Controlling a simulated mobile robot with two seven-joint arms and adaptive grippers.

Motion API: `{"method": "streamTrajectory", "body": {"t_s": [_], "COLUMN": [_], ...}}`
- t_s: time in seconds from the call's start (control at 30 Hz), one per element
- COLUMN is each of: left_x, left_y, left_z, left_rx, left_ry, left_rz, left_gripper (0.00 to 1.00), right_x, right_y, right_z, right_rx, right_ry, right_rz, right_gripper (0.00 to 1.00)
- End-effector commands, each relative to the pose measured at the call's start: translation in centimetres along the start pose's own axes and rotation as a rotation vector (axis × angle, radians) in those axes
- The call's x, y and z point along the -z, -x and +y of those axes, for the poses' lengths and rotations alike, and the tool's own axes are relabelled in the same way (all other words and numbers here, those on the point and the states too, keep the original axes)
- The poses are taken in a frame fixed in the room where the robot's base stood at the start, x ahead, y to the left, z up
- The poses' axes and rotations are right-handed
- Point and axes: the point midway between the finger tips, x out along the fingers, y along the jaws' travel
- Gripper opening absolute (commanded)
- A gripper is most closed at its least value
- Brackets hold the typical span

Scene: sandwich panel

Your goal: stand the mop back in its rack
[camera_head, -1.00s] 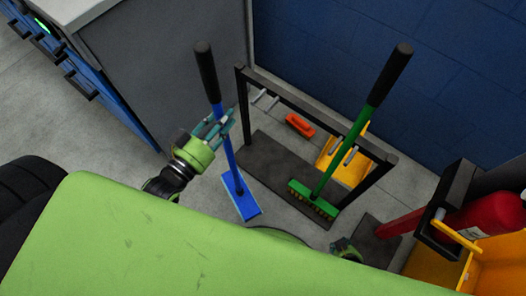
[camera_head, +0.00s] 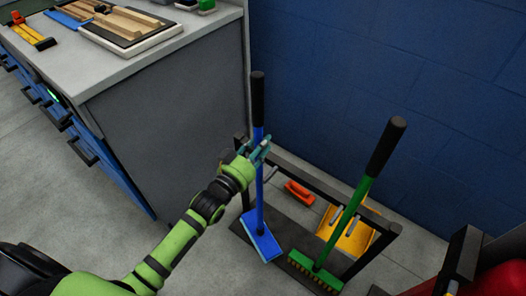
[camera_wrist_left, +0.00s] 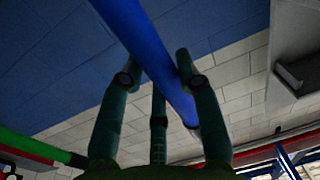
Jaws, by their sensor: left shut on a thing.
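The mop has a blue handle (camera_head: 259,190), a black top grip (camera_head: 258,98) and a flat blue head (camera_head: 262,245). My left gripper (camera_head: 258,150) is shut around the handle below the grip and holds the mop nearly upright. The blue handle also passes between my fingers in the left wrist view (camera_wrist_left: 150,45). The rack is a black frame with a dark base (camera_head: 290,234), a crossbar and pale hooks. The mop head is at the front left of the base; I cannot tell whether it touches. My right gripper is not in view.
A green broom (camera_head: 346,212) leans in the rack's right side. A grey-sided workbench (camera_head: 170,120) stands left; a blue wall is behind. A red object (camera_head: 490,285) is at lower right.

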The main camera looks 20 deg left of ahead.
Motion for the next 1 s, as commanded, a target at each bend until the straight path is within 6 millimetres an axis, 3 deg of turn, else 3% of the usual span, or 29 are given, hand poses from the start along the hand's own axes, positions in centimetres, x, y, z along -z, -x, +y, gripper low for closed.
{"method": "streamTrajectory", "body": {"t_s": [0.27, 0.63, 1.0], "left_x": [0.2, -3.1, -3.4], "left_y": [-1.5, -1.4, -1.4], "left_z": [0.0, 0.0, 0.0], "left_rx": [-0.001, 0.0, -0.001], "left_ry": [0.0, 0.0, 0.0], "left_rz": [0.006, 0.003, 0.005], "left_gripper": [0.0, 0.0, 0.0], "right_x": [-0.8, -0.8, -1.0], "right_y": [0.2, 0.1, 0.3], "right_z": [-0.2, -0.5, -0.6], "right_rx": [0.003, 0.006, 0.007], "right_ry": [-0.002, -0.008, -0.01], "right_rz": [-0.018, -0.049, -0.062], "right_gripper": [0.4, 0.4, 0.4]}}
